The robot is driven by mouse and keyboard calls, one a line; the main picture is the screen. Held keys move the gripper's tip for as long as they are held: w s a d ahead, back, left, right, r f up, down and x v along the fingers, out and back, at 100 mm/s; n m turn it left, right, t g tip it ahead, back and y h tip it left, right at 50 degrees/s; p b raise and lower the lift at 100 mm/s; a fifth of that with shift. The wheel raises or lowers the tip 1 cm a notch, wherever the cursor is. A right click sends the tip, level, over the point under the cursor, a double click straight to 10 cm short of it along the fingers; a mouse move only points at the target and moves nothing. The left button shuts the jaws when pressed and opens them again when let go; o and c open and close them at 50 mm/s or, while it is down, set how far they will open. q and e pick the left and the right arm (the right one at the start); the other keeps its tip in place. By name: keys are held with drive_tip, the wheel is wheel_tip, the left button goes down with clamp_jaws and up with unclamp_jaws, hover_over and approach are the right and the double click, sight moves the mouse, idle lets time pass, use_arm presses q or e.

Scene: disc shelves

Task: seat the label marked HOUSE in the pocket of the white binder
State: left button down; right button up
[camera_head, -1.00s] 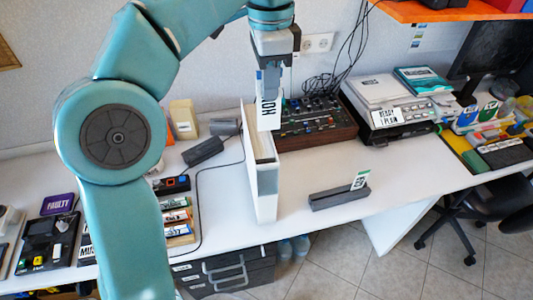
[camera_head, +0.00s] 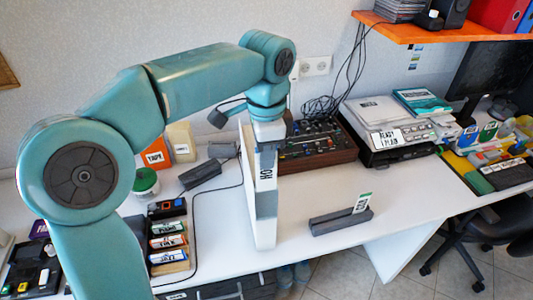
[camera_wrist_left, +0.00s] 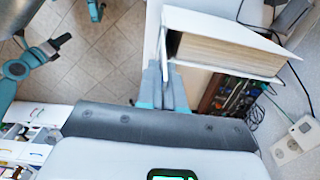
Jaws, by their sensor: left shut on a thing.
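The white binder (camera_head: 263,228) stands upright on the white desk, its narrow face toward the front. In the left wrist view the binder (camera_wrist_left: 225,27) shows from above with its block of pages. My left gripper (camera_head: 266,150) points down at the binder and is shut on the white HOUSE label (camera_head: 266,172). Only the first letters show, turned sideways. The label is upright against or just in front of the binder's narrow face; I cannot tell whether it is in the pocket. In the left wrist view the fingertips (camera_wrist_left: 166,72) are beside the binder's edge.
A grey holder (camera_head: 340,220) with a green-edged card stands to the right on the desk. A mixer (camera_head: 315,145) is behind the binder. A tray of labels (camera_head: 168,240) and dark grey blocks (camera_head: 200,174) are to the left. The desk right of the binder is mostly clear.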

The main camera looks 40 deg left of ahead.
use_arm(q)
drive_tip(key=shift+f+b, duration=0.35)
drive_tip(key=shift+f, duration=0.3)
drive_tip(key=c, duration=1.3)
unclamp_jaws()
drive_tip(key=shift+r, duration=0.1)
